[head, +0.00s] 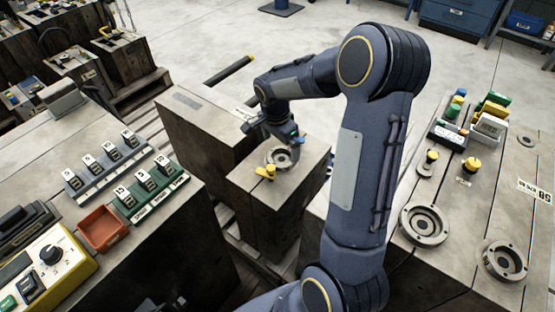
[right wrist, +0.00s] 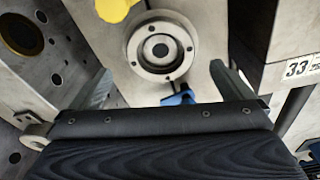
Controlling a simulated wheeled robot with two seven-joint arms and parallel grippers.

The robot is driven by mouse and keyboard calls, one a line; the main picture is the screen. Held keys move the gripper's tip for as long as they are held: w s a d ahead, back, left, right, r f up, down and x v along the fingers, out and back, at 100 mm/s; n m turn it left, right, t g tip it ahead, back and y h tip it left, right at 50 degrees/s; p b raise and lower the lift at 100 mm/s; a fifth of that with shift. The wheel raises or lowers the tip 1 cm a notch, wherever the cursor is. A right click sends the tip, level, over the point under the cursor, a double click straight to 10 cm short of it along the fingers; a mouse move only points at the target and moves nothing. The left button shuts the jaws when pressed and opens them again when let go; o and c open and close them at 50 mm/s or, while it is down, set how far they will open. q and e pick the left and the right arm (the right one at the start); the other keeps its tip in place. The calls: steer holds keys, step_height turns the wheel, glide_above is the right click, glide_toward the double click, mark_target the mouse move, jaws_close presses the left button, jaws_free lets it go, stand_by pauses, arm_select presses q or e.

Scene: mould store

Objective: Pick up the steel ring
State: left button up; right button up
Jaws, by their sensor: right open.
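A round steel ring (head: 283,157) with a dark centre lies on top of the middle wooden-sided block (head: 300,176). In the right wrist view the ring (right wrist: 136,47) shows whole, with small holes around its flange. My right gripper (head: 281,144) is just over the far side of this block, close to the ring. In the right wrist view its two fingers (right wrist: 161,78) stand wide apart, with nothing held between them. Two similar round steel pieces lie on the right-hand surface, one nearer the middle (head: 424,206) and one further right (head: 503,243). My left gripper is in neither view.
A yellow knob (head: 265,172) sits on the block beside the ring, and a blue piece (right wrist: 180,97) lies near the fingers. A taller block (head: 205,115) stands close on the left. The left bench holds a red tray (head: 103,232) and numbered racks (head: 150,188).

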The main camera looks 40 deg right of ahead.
mark_target(282, 159)
steer(key=f, duration=0.2)
steer(key=f+b, duration=0.1)
steer(key=f, duration=0.1)
steer(key=shift+w+d+f, duration=0.1)
steer(key=shift+d+f, duration=0.1)
steer(key=shift+f, duration=0.2)
steer(key=shift+c, duration=0.3)
steer(key=shift+r, duration=0.1)
steer(key=c, duration=1.3)
steer(key=shift+o, duration=0.2)
steer(key=shift+r, duration=0.1)
steer(key=shift+r, duration=0.2)
step_height(282, 159, up, 3)
steer(key=shift+a+r+p, duration=0.1)
steer(key=shift+r+p, duration=0.1)
steer(key=shift+p, duration=0.25)
steer(key=s+a+r+p, duration=0.1)
steer(key=s+a+r, duration=0.1)
steer(key=s+r, duration=0.1)
steer(key=shift+s+r, duration=0.35)
steer(key=shift+r, duration=0.55)
steer(key=s+a+r, duration=0.1)
steer(key=s, duration=0.1)
steer(key=s+a+r+p, duration=0.1)
steer(key=s+a, duration=0.1)
steer(key=s, duration=0.1)
steer(key=s+a+r, duration=0.2)
steer(key=s, duration=0.1)
steer(key=shift+s+a+r, duration=0.1)
